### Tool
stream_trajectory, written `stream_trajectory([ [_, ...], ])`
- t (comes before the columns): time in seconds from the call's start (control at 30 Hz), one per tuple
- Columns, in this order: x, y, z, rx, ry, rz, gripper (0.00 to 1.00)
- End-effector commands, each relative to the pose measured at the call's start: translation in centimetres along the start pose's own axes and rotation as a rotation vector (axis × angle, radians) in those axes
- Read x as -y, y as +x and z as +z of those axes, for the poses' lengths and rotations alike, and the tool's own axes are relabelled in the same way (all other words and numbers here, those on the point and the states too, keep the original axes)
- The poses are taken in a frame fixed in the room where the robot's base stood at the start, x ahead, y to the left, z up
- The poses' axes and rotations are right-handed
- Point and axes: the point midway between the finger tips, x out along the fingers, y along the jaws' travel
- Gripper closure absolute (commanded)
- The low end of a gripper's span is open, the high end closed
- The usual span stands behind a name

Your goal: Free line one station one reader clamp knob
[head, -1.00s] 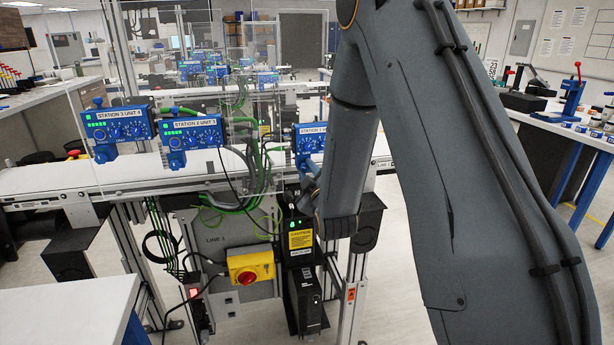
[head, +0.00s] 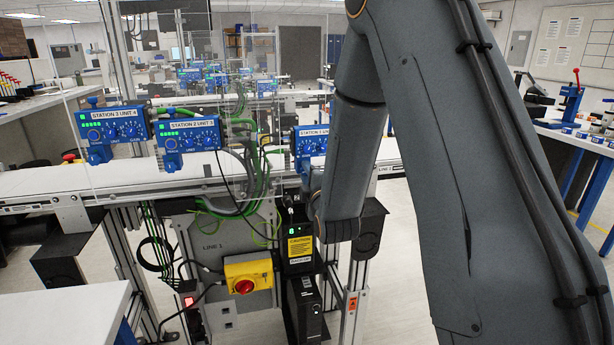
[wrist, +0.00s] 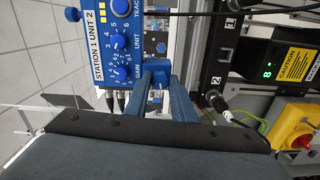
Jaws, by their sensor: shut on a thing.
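The line one station one reader is a blue box labelled "STATION 1 UNIT 2" (wrist: 120,40) at the top of the wrist view, turned on its side. It has several round knobs on its face. In the head view the same reader (head: 309,142) is partly hidden behind my forearm. A blue clamp knob (wrist: 157,72) sits beside the reader's lower right edge in the wrist view. My gripper (wrist: 158,82) has its two blue fingers shut on this clamp knob, one on each side. The knob's far side and stem are hidden. In the head view my arm covers most of the gripper.
Other blue readers, Station 2 (head: 189,135) and Station 3 (head: 112,130), stand to the left along the white conveyor (head: 60,182). Cables hang below them. A yellow box with a red switch (head: 248,275) and a black controller (head: 297,240) stand beneath the belt.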

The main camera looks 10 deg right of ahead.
Motion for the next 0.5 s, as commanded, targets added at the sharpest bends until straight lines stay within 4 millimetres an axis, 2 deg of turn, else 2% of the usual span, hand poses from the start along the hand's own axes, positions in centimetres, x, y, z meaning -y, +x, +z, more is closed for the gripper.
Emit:
stream_trajectory([
  [0.4,-0.15,0.05,-0.09,-0.002,-0.006,0.003,1.0],
  [0.43,-0.15,0.05,-0.09,-0.002,-0.006,0.003,0.72],
  [0.5,-0.14,0.05,-0.08,-0.002,-0.006,0.003,0.61],
])
